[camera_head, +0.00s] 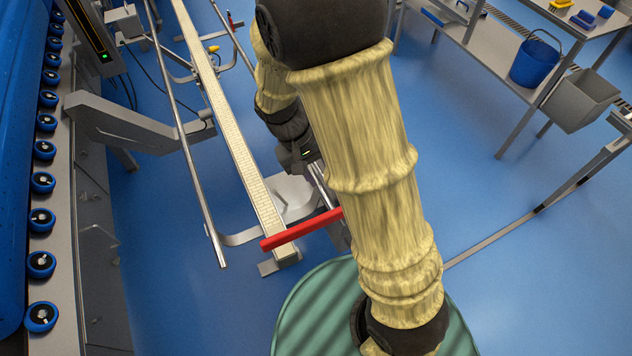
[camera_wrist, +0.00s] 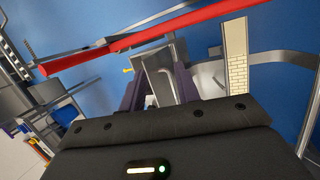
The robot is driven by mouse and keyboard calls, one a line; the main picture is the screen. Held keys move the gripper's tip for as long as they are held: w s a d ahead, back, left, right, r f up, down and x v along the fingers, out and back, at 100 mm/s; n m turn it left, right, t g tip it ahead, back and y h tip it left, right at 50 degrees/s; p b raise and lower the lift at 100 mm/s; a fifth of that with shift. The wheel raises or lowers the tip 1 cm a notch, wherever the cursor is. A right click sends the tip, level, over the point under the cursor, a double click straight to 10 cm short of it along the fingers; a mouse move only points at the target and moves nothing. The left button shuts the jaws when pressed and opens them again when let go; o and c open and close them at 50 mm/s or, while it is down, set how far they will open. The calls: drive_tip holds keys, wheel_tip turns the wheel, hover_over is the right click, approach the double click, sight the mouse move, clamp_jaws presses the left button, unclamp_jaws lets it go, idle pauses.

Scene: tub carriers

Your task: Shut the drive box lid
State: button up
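A grey metal box-like part (camera_wrist: 160,68) with a thin bent handle shows between and beyond my fingers in the wrist view. It looks like the drive box, but I cannot tell for sure how far its lid stands open. My gripper (camera_wrist: 158,88) has its two dark purple fingers apart, with nothing visibly clamped between them. In the head view my gripper (camera_head: 322,188) points down beside the near end of the conveyor, partly behind my arm. My arm hides most of the drive box area there.
A red bar (camera_head: 300,230) crosses the near end of the narrow conveyor (camera_head: 232,133); it also shows in the wrist view (camera_wrist: 140,38). Steel guide rails run alongside. A bench with a blue bucket (camera_head: 535,62) and a grey tub (camera_head: 582,100) stands right.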

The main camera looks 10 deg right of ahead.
drive_tip(key=w+a+f+t+h+b, duration=0.2)
drive_tip(key=a+f+t+h+b, duration=0.1)
drive_tip(key=a, duration=0.4)
drive_tip(key=w+a+f+n+t+h+b, duration=0.1)
drive_tip(key=w+a+f+t+h+b, duration=0.2)
drive_tip(key=a+f+h+b, duration=0.3)
wheel_tip(320, 180, down, 3)
drive_tip(key=a+h, duration=0.2)
drive_tip(key=shift+a+r, duration=0.2)
drive_tip(key=shift+a, duration=0.1)
drive_tip(key=x, duration=1.7)
drive_tip(key=shift+d, duration=0.3)
drive_tip(key=shift+r, duration=0.15)
clamp_jaws()
